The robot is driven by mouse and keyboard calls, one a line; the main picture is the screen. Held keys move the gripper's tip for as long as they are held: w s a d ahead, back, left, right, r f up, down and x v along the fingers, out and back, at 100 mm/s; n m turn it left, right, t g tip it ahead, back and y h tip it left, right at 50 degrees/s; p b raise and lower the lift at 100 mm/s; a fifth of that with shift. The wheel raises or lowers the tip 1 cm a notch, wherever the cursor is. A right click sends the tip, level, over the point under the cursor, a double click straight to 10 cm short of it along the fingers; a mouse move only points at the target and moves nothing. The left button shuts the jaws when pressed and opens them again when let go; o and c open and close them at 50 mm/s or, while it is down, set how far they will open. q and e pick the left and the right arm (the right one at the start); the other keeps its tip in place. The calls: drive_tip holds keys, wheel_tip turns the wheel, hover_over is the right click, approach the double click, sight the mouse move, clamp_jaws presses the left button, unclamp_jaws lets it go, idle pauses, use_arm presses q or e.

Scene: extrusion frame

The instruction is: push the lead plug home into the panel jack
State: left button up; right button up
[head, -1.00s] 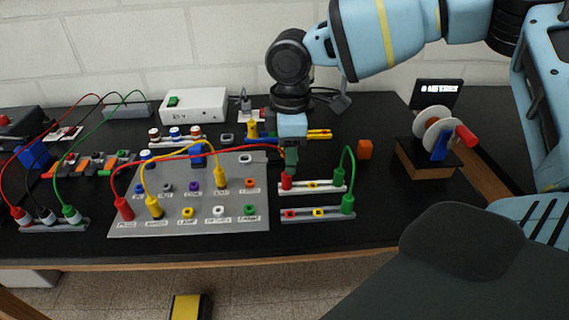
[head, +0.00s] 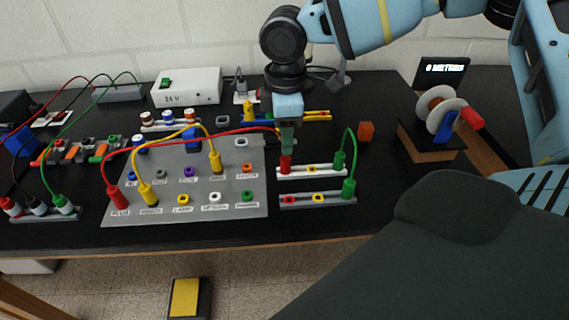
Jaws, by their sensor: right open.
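A red lead (head: 200,139) runs from a red plug (head: 118,200) standing in the lower left of the grey panel (head: 230,203) to another red plug (head: 285,164). That second plug stands upright at the left end of a white strip (head: 312,171) right of the panel. My right gripper (head: 287,146) points down directly over this plug, its fingers at the plug's top. It is open; whether the fingers touch the plug is unclear. A yellow lead joins two yellow plugs (head: 148,195) in the panel. Panel jacks such as the white one (head: 215,197) look empty. My left gripper is not in view.
A grey strip (head: 300,200) and a green lead (head: 354,150) lie close right of the right gripper. An orange block (head: 366,131) and a reel stand (head: 432,140) are further right. A white power box (head: 187,87) stands behind.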

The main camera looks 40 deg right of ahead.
sight(285, 158)
wheel_tip(285, 158, down, 7)
drive_tip(key=b, duration=0.3)
drive_tip(key=shift+f, duration=0.4)
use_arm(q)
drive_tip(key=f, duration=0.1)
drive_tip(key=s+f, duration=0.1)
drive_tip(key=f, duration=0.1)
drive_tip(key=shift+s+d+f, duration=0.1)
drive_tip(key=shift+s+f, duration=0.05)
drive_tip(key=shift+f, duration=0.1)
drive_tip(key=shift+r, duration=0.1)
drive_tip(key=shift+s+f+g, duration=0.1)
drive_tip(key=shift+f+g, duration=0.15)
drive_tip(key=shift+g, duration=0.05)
use_arm(e)
clamp_jaws()
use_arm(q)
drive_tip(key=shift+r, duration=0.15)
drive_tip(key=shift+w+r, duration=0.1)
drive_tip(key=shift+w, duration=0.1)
use_arm(e)
drive_tip(key=shift+r, duration=0.2)
